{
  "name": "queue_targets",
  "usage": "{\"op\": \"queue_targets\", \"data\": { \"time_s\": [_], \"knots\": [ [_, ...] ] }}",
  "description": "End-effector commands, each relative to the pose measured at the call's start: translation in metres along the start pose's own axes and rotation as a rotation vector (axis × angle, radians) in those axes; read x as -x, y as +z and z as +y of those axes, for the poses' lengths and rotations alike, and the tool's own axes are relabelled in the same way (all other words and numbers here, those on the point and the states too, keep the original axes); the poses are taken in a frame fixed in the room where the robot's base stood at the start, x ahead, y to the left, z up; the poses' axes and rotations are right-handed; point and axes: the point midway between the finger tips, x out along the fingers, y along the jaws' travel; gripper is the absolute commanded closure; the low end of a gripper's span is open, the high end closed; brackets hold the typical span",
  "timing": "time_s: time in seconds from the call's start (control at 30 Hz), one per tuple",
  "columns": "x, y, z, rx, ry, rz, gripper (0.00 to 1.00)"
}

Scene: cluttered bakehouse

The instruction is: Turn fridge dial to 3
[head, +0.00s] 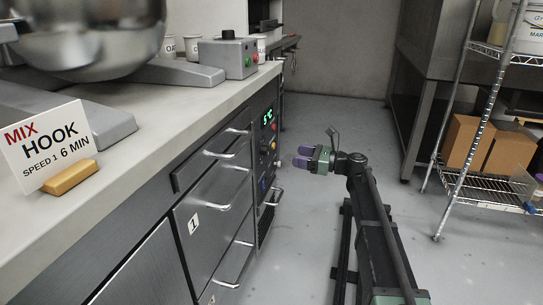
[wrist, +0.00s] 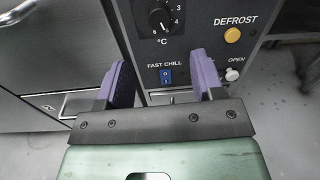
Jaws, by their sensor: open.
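The fridge dial (wrist: 160,19) is a black round knob on the dark control panel, at the top of the wrist view and partly cut off by its edge. White numbers, including 3, 4 and 6, show around it, with °C below. I cannot surely read where its pointer stands. In the head view the panel (head: 267,128) is on the counter front, with a green lit display. My gripper (wrist: 161,62) is open and empty, its purple fingers below the dial and apart from it. In the head view my gripper (head: 300,157) is right of the panel, over the aisle.
Near the dial are a blue fast chill switch (wrist: 167,76), a yellow defrost button (wrist: 233,35) and a white open button (wrist: 232,74). Steel drawers (head: 215,190) with bar handles stick out left of the panel. A wire shelf (head: 485,180) stands right; the aisle floor is clear.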

Motion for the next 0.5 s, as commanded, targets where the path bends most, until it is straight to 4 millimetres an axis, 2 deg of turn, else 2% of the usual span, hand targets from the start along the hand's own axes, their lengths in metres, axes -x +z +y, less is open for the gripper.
{"op": "queue_targets", "data": {
  "time_s": [0.17,0.4,0.5],
  "knots": [
    [-0.021,0.000,0.000,0.002,0.003,0.001,0.38],
    [-0.077,-0.001,0.000,0.004,0.004,0.002,0.38],
    [-0.095,-0.001,0.000,0.004,0.004,0.002,0.38]
  ]
}}
